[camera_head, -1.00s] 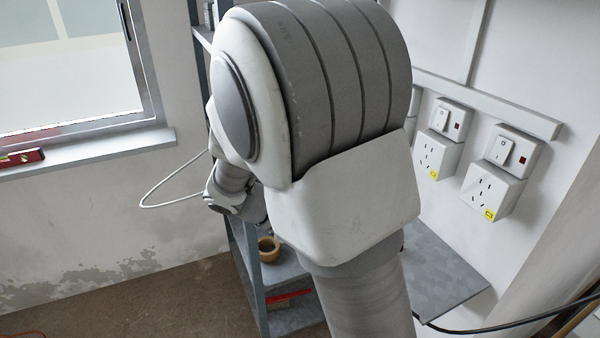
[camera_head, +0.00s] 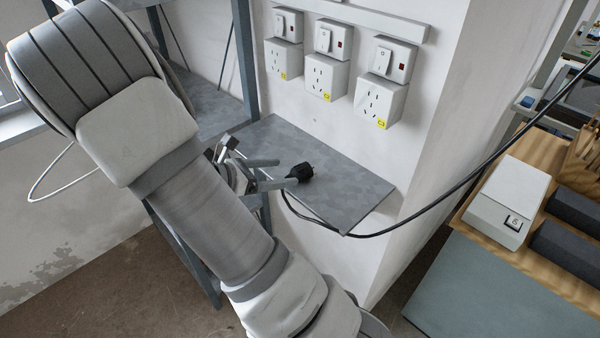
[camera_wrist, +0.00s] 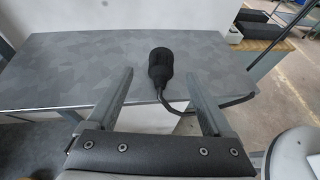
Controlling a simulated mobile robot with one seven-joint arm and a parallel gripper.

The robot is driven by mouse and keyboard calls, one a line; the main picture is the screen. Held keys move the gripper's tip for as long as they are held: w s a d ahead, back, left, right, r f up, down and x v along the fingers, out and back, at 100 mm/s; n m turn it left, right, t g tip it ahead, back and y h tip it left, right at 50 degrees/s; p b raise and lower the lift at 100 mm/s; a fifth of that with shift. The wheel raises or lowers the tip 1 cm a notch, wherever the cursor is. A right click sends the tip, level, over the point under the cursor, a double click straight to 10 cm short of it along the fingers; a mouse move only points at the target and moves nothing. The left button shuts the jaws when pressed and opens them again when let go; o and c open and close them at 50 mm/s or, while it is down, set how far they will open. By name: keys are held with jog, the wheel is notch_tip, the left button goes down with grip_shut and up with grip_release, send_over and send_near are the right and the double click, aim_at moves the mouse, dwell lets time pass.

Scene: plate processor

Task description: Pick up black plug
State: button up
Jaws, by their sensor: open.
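The black plug (camera_head: 301,171) lies on a grey shelf (camera_head: 345,192) below the wall sockets. Its black cable (camera_head: 400,226) runs over the shelf's front edge and on to the right. In the wrist view the plug (camera_wrist: 160,66) lies ahead of my gripper (camera_wrist: 164,84), roughly midway between the two fingers and slightly beyond their tips. My gripper is open and empty. In the head view my gripper (camera_head: 286,173) is at the left of the plug, with its fingers reaching toward it; part of it is hidden behind my arm.
Several white wall sockets (camera_head: 327,72) with switches hang above the shelf. A grey metal rack (camera_head: 243,55) stands at the left. On the right are a white box (camera_head: 508,200) and dark blocks (camera_head: 566,250) on a wooden bench. The shelf around the plug is mostly clear.

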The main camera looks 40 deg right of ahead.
aim_at(293, 170)
jog(key=shift+x, duration=3)
jog(key=shift+s+a+f, duration=0.1)
grip_shut()
